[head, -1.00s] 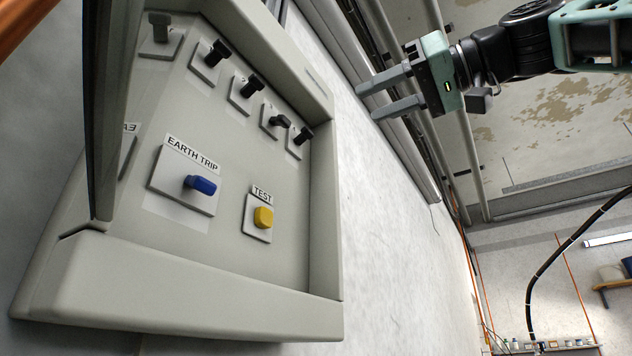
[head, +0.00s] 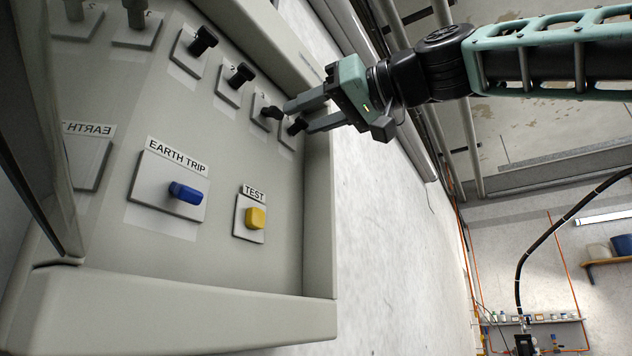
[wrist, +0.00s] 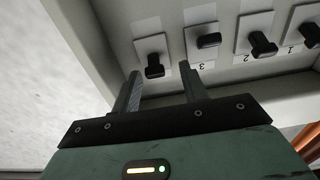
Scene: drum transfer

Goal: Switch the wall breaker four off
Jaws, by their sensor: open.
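Breaker four, a black lever on a small pale plate at the row's end, shows in the head view (head: 296,128) and wrist view (wrist: 154,67). It is next to the switch marked 3 (wrist: 208,40); I cannot read its own label. My gripper (head: 299,117) is open and empty at the panel's right end. In the wrist view my gripper (wrist: 160,76) has one finger on each side of breaker four in the picture. I cannot tell whether either finger touches it. Lever 3 is set differently from levers 4, 2 (wrist: 263,45) and 1 (wrist: 311,36).
The grey wall box (head: 180,315) has a raised rim around the panel. Below the breakers are a blue EARTH TRIP switch (head: 186,193) and a yellow TEST button (head: 256,218). A reflective door edge (head: 35,150) stands at the left. The wall to the right is bare.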

